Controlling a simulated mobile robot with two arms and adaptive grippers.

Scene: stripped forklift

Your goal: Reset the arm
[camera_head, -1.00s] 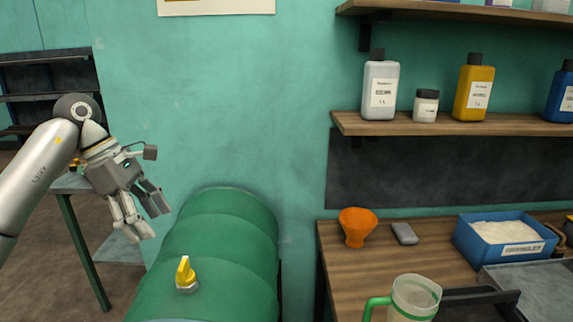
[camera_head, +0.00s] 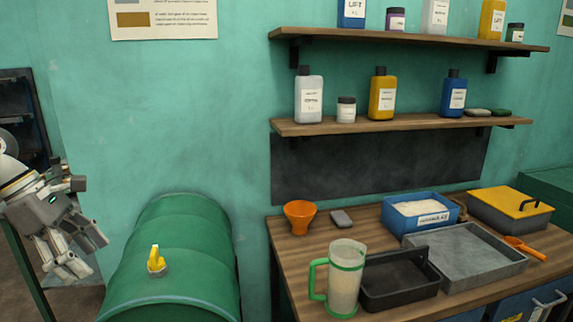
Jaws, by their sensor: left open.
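My left gripper (camera_head: 78,255) is at the left edge of the head view, pointing down and to the right. Its fingers are spread apart with nothing between them. It hangs in the air to the left of the green drum (camera_head: 185,225), apart from it. Part of the left arm is cut off by the picture's edge. My right gripper does not show.
The drum has a yellow-handled valve (camera_head: 156,262) on top. A wooden bench (camera_head: 290,262) holds an orange funnel (camera_head: 300,216), a green-handled jug (camera_head: 345,280), a black tray (camera_head: 400,285), a grey tray (camera_head: 465,258) and a blue bin (camera_head: 412,228). Shelves with bottles (camera_head: 400,122) hang above.

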